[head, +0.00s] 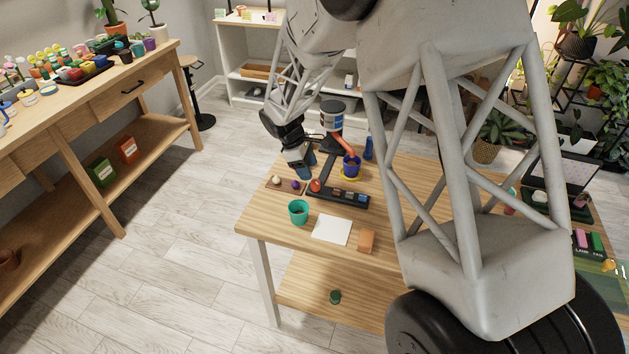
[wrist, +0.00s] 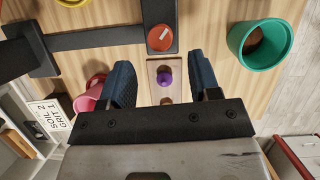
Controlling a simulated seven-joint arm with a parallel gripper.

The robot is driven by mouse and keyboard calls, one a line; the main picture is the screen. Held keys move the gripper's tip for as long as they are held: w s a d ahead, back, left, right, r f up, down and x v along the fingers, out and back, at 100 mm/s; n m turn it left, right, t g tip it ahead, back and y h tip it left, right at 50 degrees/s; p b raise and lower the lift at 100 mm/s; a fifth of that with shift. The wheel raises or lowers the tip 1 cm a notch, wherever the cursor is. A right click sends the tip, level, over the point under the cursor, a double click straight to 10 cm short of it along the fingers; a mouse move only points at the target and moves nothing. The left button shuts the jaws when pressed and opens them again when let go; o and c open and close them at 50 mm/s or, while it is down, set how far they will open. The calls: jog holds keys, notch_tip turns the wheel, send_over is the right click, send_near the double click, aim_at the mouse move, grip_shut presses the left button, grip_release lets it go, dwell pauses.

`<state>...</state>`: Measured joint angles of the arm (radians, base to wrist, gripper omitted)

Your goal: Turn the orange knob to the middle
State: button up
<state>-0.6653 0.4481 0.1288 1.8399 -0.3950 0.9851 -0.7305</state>
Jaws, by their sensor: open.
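The orange knob (head: 315,185) is a round disc on the left end of a black panel (head: 345,198) on the wooden table. In the wrist view the orange knob (wrist: 160,38) shows a pale line mark across its top, slanting up to the right. My gripper (head: 304,172) is above the table, just left of and behind the knob in the head view. In the wrist view my gripper (wrist: 160,60) is open and empty, with blue fingers apart. The knob shows ahead of the fingertips, not between them. No contact with the knob is visible.
A small board with a purple ball-like piece (wrist: 164,77) shows between the fingers; a white one (head: 277,180) is beside it. A teal pot (head: 298,212) stands near the knob. A blue pot (head: 351,165), white paper (head: 332,229) and orange block (head: 366,241) are on the table.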

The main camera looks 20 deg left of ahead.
aim_at(315, 181)
jog(key=shift+x, duration=2.9)
jog(key=shift+c, duration=0.3)
jog(key=c, duration=0.9)
jog(key=shift+o, duration=0.2)
jog(key=shift+m, duration=0.4)
jog(key=m+g, duration=0.2)
jog(key=m, duration=0.2)
jog(key=shift+w, duration=0.1)
jog(key=m+g+y, duration=0.1)
jog(key=m, duration=0.4)
jog(key=shift+g, duration=0.3)
